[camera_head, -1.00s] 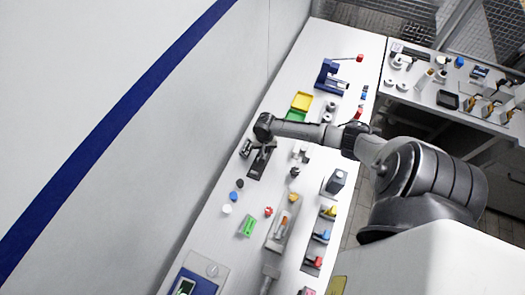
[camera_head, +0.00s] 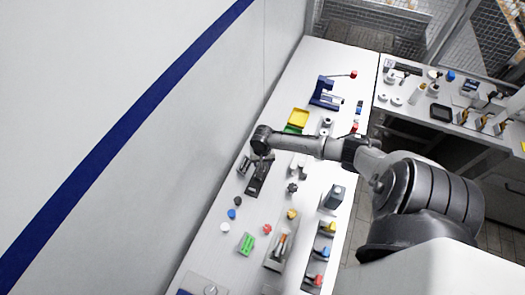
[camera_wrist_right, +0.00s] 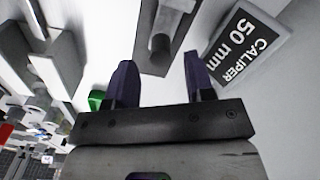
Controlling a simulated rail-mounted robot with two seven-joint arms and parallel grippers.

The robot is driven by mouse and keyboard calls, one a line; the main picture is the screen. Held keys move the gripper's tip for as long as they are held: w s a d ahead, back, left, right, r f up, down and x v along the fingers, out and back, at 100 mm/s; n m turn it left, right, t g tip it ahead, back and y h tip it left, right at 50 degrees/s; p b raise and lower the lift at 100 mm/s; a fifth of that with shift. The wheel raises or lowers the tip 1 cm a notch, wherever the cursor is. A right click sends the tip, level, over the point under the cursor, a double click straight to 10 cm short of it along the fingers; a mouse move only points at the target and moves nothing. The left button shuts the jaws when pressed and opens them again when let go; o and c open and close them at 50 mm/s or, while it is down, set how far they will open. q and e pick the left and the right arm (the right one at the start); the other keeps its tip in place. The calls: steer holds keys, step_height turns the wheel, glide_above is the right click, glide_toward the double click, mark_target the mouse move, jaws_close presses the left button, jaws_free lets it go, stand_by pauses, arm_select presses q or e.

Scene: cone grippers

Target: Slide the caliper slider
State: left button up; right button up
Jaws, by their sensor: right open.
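My right arm reaches in from the right in the head view. Its gripper (camera_head: 266,156) points down over a dark grey base (camera_head: 257,182), which seems to be the caliper's. In the right wrist view a black label (camera_wrist_right: 242,47) reads "CALIPER 50 mm". Beside it a grey plate (camera_wrist_right: 150,66) carries a light grey raised part (camera_wrist_right: 162,28), perhaps the slider. The right gripper (camera_wrist_right: 158,78) also shows there, its two dark fingers apart with nothing between them. The raised part lies beyond the fingertips, and I see no clear contact. My left gripper is not in view.
Green and yellow trays (camera_head: 299,117) and a blue clamp-like device (camera_head: 325,93) stand farther along the white bench. Small coloured caps, a green block (camera_head: 246,244) and a grey tray (camera_head: 270,262) lie nearer. The wall runs along the left side.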

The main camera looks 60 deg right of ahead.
mark_target(263, 165)
step_height(263, 165, up, 11)
steer(key=shift+r+p, duration=0.2)
steer(key=shift+p, duration=0.15)
stand_by(0.4)
stand_by(0.3)
